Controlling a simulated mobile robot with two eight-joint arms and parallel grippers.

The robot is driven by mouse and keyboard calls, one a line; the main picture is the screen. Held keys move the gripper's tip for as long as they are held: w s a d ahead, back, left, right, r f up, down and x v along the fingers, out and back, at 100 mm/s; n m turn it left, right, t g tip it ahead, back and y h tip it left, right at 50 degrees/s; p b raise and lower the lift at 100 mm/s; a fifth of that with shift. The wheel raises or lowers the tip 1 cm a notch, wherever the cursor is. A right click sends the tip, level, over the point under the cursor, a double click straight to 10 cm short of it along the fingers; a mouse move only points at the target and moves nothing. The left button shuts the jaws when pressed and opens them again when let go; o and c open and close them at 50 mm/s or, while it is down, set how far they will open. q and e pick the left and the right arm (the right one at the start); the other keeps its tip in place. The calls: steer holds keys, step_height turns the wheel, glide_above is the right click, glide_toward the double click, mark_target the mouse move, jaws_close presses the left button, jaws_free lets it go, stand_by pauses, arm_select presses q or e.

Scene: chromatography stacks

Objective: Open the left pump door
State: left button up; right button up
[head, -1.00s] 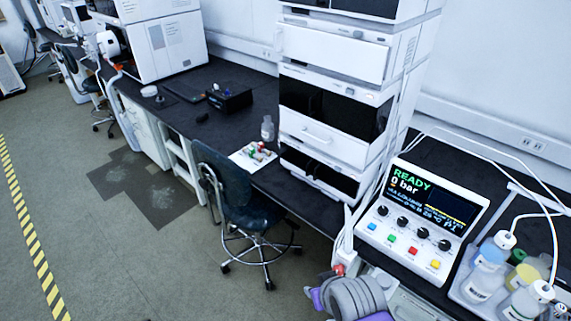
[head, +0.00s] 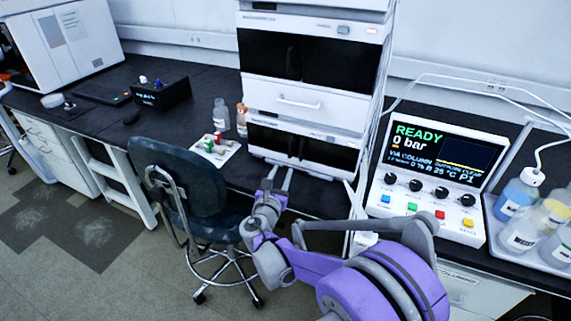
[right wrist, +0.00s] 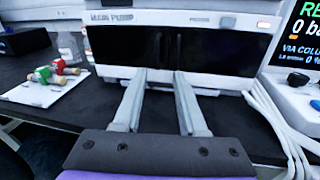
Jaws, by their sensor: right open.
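The main pump (head: 330,158) is the lowest module of the white stack, with a dark two-door front. Its left door (head: 266,138) looks shut; this door also shows in the right wrist view (right wrist: 118,46). Two dark upright handles stand side by side at the middle seam, the left door's handle (right wrist: 158,50) among them. My right gripper (head: 280,173) is open and empty, pointing at the pump front from just below the handles. In the right wrist view its two fingers (right wrist: 160,76) are spread below the handles, apart from them. My left gripper is not in view.
A chair (head: 185,180) stands before the bench.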

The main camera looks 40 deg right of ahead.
mark_target(289, 150)
steer(key=shift+n+t, duration=0.3)
steer(key=shift+n, duration=0.2)
steer(key=x, duration=1.1)
steer(key=shift+w+d+f+b, duration=0.15)
steer(key=shift+w+b, duration=0.1)
steer(key=shift+b, duration=0.15)
steer(key=shift+c, duration=0.2)
jaws_close()
